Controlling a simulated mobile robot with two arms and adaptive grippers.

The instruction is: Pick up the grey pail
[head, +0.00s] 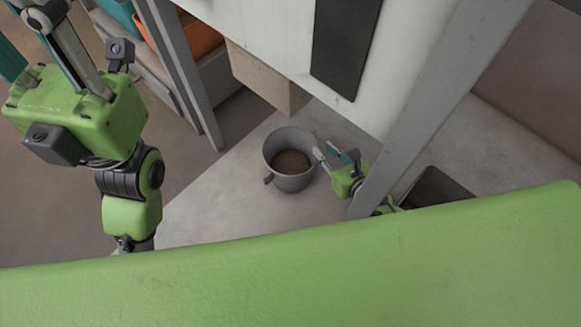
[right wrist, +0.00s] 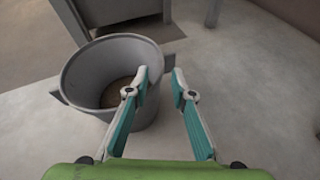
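The grey pail (head: 290,184) stands upright on the pale floor in the head view, with brown material in its bottom and a small lug on its left side. In the right wrist view the pail (right wrist: 84,79) fills the upper left. My right gripper (head: 336,152) is at the pail's right side, its fingers spread. In the right wrist view my right gripper (right wrist: 160,79) has its left finger overlapping the pail's right wall and its right finger outside. I cannot tell whether either touches. My left arm is at the far left; its finger opening is unclear.
A grey post (head: 430,105) slants down close to my right gripper. A pale machine housing (head: 270,35) and a tan box (head: 262,82) stand behind the pail. Teal and orange bins (head: 200,38) are at upper left. Floor left of the pail is clear.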

